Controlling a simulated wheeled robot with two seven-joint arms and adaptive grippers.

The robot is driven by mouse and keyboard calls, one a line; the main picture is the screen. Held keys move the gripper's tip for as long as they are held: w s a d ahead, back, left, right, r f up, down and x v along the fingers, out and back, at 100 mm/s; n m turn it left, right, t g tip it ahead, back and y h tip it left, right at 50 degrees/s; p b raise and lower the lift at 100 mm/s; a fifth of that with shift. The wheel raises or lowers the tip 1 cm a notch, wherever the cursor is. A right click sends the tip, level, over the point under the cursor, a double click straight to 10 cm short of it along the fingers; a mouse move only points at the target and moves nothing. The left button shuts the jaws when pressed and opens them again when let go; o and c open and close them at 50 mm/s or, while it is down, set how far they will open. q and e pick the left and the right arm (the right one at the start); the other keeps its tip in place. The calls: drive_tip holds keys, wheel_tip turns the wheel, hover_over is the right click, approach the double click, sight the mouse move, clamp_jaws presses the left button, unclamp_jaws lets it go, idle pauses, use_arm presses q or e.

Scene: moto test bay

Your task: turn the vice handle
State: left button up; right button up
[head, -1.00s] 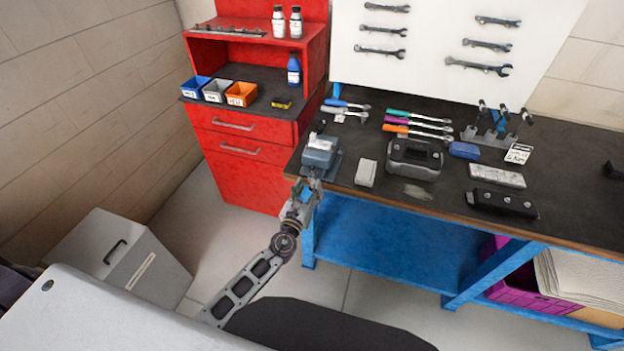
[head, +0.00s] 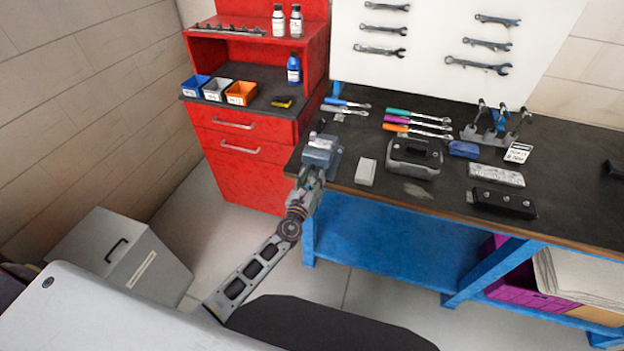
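The blue-grey vice (head: 321,152) stands on the dark workbench at its left front corner. Its handle is not clear to see; the front of the vice is partly covered by my gripper. My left gripper (head: 311,177) is at the front of the vice, at the bench edge, with its arm reaching up from below. The fingers are too small and overlapped to tell whether they are open or shut, or whether they touch the handle. My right gripper is not in view.
On the workbench (head: 440,197) are a light block (head: 366,172), a grey case (head: 413,158), a black bar (head: 503,203) and several ratchets. A red cabinet (head: 240,178) stands left of the bench. A grey box (head: 120,262) is on the floor at left.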

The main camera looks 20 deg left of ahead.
use_arm(q)
clamp_jaws()
drive_tip(key=shift+f, duration=0.1)
idle(0.3)
